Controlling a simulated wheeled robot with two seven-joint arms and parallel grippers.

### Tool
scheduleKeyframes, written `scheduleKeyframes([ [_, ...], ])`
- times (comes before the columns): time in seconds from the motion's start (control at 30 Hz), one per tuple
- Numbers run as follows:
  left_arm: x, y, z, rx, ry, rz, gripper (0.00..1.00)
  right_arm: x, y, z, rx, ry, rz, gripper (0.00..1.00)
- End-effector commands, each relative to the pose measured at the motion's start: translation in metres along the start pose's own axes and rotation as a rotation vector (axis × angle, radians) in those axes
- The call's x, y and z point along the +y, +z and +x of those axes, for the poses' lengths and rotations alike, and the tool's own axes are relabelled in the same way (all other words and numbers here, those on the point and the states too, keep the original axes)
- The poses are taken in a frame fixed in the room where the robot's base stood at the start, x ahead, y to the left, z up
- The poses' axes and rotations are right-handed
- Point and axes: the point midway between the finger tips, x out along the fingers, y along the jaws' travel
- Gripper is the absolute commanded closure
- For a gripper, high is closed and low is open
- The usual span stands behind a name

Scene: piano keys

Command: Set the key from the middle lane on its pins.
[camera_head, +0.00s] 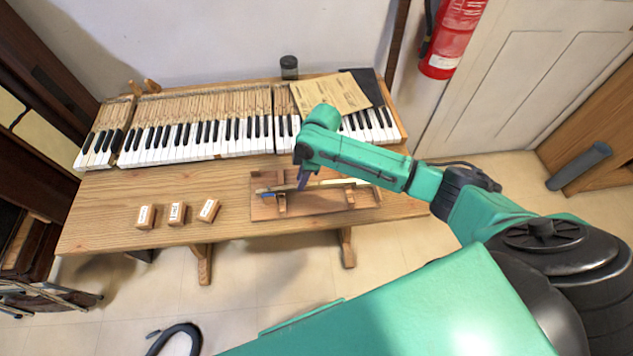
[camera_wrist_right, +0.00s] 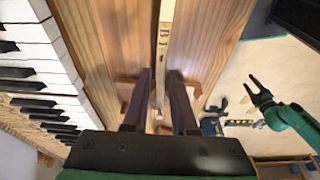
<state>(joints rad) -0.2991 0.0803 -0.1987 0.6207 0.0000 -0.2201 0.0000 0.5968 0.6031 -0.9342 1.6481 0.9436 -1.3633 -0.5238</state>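A long, narrow pale wooden key (camera_wrist_right: 163,45) with dark letters on it shows in the right wrist view. It lies across small supports on a brown board (camera_head: 315,210) at the table's front right. My right gripper (camera_wrist_right: 161,85) points down over it. Its two dark fingers stand apart on either side of the key, with a gap on each side. In the head view my right gripper (camera_head: 302,182) is at the key's left part. My left gripper (camera_wrist_right: 252,86) shows small in the right wrist view, fingers spread and empty, away from the table. I cannot make out the pins.
The piano keyboard (camera_head: 200,135) runs along the back of the wooden table (camera_head: 110,205). Three small labelled blocks (camera_head: 177,213) stand at the front left. Bare wood lies between blocks and board.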

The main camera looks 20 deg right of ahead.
Motion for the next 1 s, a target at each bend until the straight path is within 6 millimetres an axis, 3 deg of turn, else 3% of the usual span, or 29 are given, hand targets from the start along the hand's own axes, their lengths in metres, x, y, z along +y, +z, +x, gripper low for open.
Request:
scheduleKeyframes([
  [0.87,0.001,0.002,0.006,-0.003,0.001,0.002,0.41,0.000,0.003,0.013,0.001,0.000,-0.001,0.74],
  [0.9,0.001,0.002,0.006,-0.003,0.001,0.002,0.41,0.000,0.003,0.013,0.001,0.000,-0.001,0.78],
  [0.97,0.001,0.002,0.006,-0.003,0.001,0.002,0.41,0.000,0.003,0.013,0.000,0.000,-0.001,1.00],
  [1.0,0.001,0.002,0.006,-0.003,0.001,0.002,0.41,0.000,0.003,0.013,0.001,0.000,-0.001,1.00],
])
